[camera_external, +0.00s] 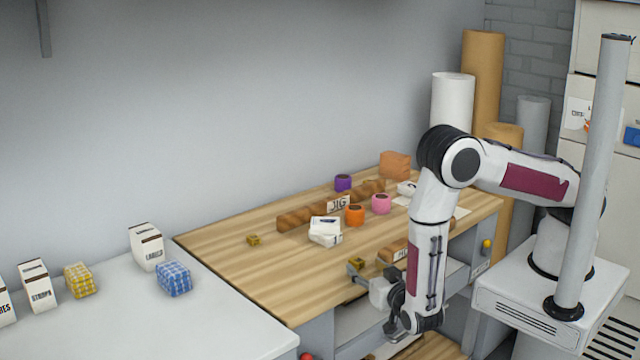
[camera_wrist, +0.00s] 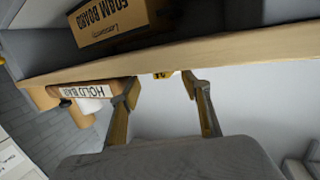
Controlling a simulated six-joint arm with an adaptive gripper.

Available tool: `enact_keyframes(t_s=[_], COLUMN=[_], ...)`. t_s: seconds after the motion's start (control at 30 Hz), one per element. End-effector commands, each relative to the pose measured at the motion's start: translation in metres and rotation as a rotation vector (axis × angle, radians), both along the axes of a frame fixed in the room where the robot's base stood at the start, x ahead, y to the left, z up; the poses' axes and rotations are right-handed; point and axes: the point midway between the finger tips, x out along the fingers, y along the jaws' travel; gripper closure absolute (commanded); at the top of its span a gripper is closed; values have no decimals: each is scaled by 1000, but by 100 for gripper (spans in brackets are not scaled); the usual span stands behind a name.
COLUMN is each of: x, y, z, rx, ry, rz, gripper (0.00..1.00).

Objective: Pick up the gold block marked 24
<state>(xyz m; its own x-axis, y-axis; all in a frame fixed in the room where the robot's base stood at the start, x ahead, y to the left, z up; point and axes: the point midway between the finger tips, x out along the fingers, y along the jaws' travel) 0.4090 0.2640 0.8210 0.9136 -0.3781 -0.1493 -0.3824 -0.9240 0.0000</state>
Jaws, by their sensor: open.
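Two small gold blocks lie on the wooden workbench (camera_external: 225,258). One gold block (camera_external: 253,240) is at the far left; the other gold block (camera_external: 357,263) is near the front edge, close to my gripper (camera_external: 373,300). Their numbers are too small to read, so I cannot tell which is 24. My gripper is open and empty, low at the bench's front edge. In the wrist view, a gold block (camera_wrist: 163,74) with a dark mark shows partly past the bench edge, between and beyond the fingertips of my gripper (camera_wrist: 161,85).
A bar (camera_wrist: 100,91) labelled HOLD BAR lies beside the left finger in the wrist view. A FOAM BOARD box (camera_wrist: 112,22) is under the bench edge (camera_wrist: 230,55). White boxes (camera_external: 325,232), an orange roll (camera_external: 355,215) and a pink roll (camera_external: 381,203) stand farther back.

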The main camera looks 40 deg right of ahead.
Motion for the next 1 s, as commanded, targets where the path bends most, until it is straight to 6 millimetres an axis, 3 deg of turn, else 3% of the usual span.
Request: enact_keyframes(t_s=[0.6,1.0], x=[45,51], y=[-11,-14], z=[0,-2], rx=[0,0], ry=[0,0], rz=[-2,0], gripper=[53,53])
